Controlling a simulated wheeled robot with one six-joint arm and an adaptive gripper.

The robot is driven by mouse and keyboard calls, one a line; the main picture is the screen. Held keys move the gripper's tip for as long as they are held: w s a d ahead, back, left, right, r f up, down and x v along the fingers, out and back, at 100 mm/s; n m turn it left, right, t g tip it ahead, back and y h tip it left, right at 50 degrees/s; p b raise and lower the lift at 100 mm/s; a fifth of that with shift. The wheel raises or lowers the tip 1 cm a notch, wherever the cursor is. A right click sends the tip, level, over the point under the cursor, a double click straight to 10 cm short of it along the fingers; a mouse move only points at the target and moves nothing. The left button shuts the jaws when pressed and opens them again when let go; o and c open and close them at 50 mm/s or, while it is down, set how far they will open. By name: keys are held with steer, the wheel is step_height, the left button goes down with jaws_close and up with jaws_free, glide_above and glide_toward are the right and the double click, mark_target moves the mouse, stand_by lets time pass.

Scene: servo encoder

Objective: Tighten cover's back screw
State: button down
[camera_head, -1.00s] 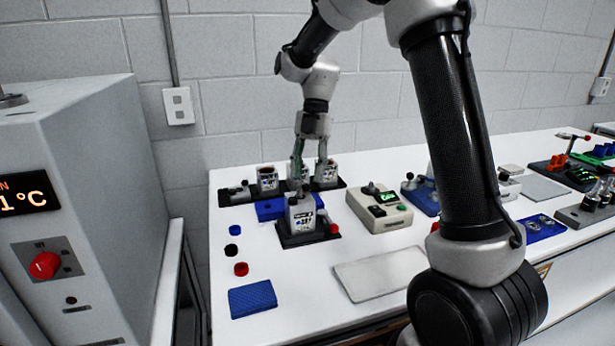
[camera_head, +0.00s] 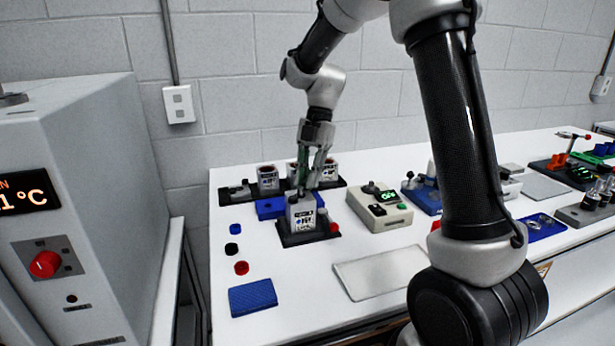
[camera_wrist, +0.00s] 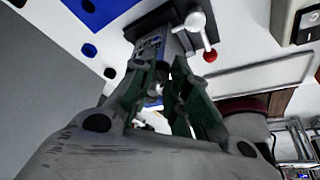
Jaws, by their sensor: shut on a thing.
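The servo unit (camera_head: 302,214), a grey box with a printed label, stands upright in a black fixture (camera_head: 302,239) near the bench's left part. My gripper (camera_head: 312,184) is right at its top, toward the back, with the fingers close together. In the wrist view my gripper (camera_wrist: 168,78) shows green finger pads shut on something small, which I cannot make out. The labelled side of the unit (camera_wrist: 148,52) shows just beyond the fingers. The back screw is too small or hidden to tell.
A black rack (camera_head: 236,199) with more units (camera_head: 268,177) and a blue block (camera_head: 270,209) stand close behind. A grey device with a green display (camera_head: 380,210) is to the right. A lever with a red knob (camera_wrist: 210,55) is on the fixture. A flat grey plate (camera_head: 382,272) lies in front.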

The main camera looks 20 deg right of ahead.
steer(key=shift+m, duration=0.7)
steer(key=c, duration=1.3)
jaws_free()
steer(key=v, duration=1.2)
steer(key=shift+s+d, duration=0.1)
steer(key=shift+s, duration=0.15)
